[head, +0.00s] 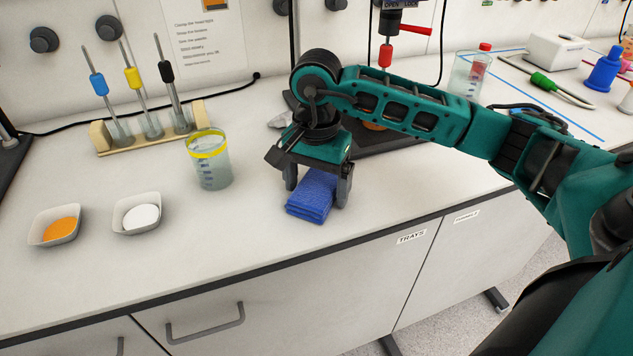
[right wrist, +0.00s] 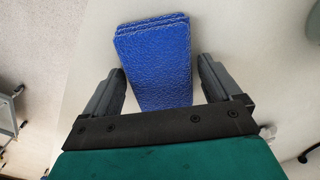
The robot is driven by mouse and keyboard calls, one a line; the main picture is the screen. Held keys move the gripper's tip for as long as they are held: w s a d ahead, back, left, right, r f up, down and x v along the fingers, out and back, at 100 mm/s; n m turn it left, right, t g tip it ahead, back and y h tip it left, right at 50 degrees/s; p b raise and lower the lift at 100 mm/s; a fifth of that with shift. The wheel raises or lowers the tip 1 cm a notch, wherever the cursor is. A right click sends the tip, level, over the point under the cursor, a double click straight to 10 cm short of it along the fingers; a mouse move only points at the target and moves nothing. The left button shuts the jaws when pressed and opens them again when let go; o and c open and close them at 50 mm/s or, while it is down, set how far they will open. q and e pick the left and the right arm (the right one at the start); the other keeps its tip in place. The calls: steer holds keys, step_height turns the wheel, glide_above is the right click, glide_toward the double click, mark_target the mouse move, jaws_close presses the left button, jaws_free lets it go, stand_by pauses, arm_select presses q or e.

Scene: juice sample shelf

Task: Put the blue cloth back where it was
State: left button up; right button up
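The folded blue cloth (head: 313,194) lies on the white counter near its front edge, just in front of the dark equipment base. My right gripper (head: 318,192) is over it, pointing down, with one finger on each side of the cloth. In the right wrist view the blue cloth (right wrist: 157,60) lies between the two spread fingers of the right gripper (right wrist: 162,88), with a gap visible on the right side and little or none on the left. The near end of the cloth is hidden by the gripper body. My left gripper does not show.
A yellow-rimmed beaker (head: 209,160) stands left of the cloth. Two white dishes, one with orange powder (head: 61,229) and one with white powder (head: 141,215), sit further left. A wooden rack (head: 150,133) holds tubes behind. The counter front between dishes and cloth is clear.

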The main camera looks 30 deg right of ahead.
mark_target(317, 186)
steer(key=shift+o, duration=0.4)
steer(key=shift+r, duration=0.4)
step_height(317, 186, up, 12)
steer(key=p, duration=0.1)
steer(key=shift+f, duration=0.2)
